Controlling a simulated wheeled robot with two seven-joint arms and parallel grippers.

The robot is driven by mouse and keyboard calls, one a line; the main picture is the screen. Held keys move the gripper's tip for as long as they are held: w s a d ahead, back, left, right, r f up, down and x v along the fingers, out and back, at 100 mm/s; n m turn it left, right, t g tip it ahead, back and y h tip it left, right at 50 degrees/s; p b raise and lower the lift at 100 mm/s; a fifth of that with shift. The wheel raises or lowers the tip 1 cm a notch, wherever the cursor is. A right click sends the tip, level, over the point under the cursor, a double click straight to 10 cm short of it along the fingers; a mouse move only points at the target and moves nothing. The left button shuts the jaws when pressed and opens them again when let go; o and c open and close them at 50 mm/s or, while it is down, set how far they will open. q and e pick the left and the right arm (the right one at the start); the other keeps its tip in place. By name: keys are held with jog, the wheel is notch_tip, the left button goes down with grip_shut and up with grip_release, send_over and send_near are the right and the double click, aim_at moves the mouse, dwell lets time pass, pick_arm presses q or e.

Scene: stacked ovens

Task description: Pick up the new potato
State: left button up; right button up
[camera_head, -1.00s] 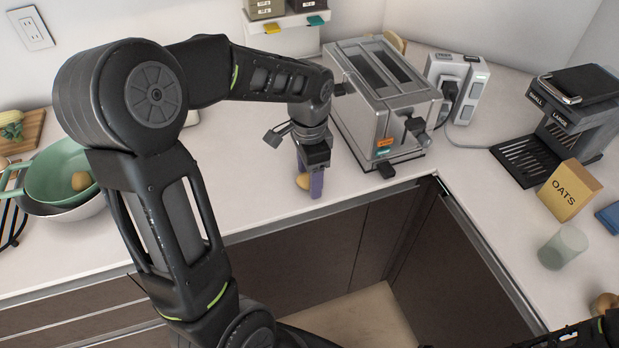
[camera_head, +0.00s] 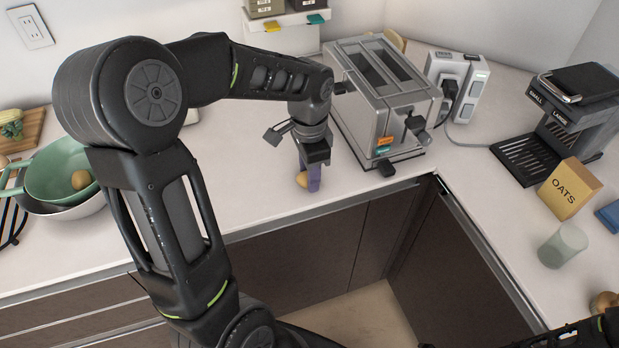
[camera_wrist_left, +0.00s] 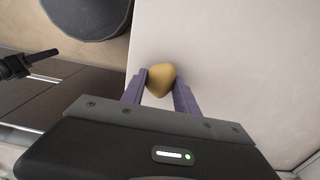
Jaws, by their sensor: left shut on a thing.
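The new potato (camera_head: 301,179), small and yellow-brown, is at the counter's front edge area, left of the toaster. My left gripper (camera_head: 313,180) points down with its purple fingers around it. In the left wrist view the potato (camera_wrist_left: 160,79) sits between the two fingertips of the left gripper (camera_wrist_left: 160,88), which is shut on it. Whether the potato still touches the counter I cannot tell. Part of my right gripper (camera_wrist_left: 30,62) shows at the left of the wrist view; its jaw opening is not clear.
A toaster (camera_head: 385,100) stands close on the right of the left gripper. A green colander (camera_head: 50,172) holding another yellow-brown round item (camera_head: 81,180) is at the left. An oats box (camera_head: 569,189) and a cup (camera_head: 563,245) stand on the right counter. The counter left of the gripper is clear.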

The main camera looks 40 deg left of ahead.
pick_arm(q)
grip_shut()
jog(key=shift+r, duration=0.1)
notch_tip(320, 180, up, 10)
jog(key=shift+f+b, duration=0.1)
jog(key=shift+b, duration=0.4)
dwell(0.5)
